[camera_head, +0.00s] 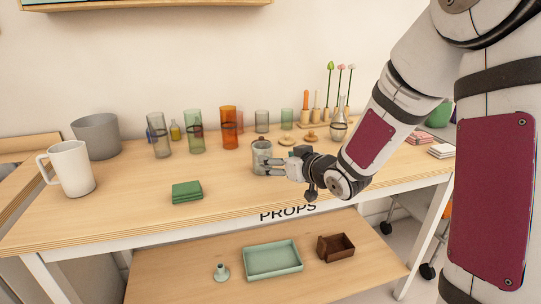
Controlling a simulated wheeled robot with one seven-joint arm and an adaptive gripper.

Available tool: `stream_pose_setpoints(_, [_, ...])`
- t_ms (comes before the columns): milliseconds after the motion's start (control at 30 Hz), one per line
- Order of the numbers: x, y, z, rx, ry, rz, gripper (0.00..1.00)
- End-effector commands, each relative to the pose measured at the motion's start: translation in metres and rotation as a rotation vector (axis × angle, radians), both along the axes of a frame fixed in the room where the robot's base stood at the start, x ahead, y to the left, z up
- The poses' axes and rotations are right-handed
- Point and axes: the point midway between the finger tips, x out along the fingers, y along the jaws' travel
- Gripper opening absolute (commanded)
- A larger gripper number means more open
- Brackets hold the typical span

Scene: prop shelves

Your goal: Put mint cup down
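A pale grey-green cup (259,150), the likely mint cup, is upright at the middle of the wooden table, over or on its top. My gripper (268,165) reaches in from the right, and its fingers lie against the cup's right side and front. The fingers look closed on the cup. They hide part of its lower wall. Whether the cup's base touches the table (230,180) cannot be told from this view.
Folded green cloths (187,191) lie left of the cup. A white mug (72,168) and grey pot (96,136) stand far left. Coloured glasses (229,128) and wooden pieces (310,136) are behind. The table's front middle is clear. A mint tray (272,261) is on the lower shelf.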

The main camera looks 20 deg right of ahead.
Motion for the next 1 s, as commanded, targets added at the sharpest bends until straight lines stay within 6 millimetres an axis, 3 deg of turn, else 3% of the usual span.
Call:
stream_pose_setpoints(167, [-0.018, -0.005, 0.006, 0.001, 0.0, -0.001, 0.7])
stream_pose_setpoints(433, [-0.022, -0.006, 0.008, -0.006, 0.006, -0.004, 0.7])
stream_pose_setpoints(633, [-0.043, -0.017, 0.015, -0.122, 0.12, -0.084, 0.7])
stream_pose_setpoints(767, [-0.08, -0.03, 0.025, -0.219, 0.266, -0.186, 0.7])
stream_pose_setpoints(867, [-0.119, -0.038, 0.032, -0.262, 0.386, -0.261, 0.7])
stream_pose_setpoints(1000, [-0.186, -0.039, 0.039, -0.28, 0.562, -0.339, 0.7])
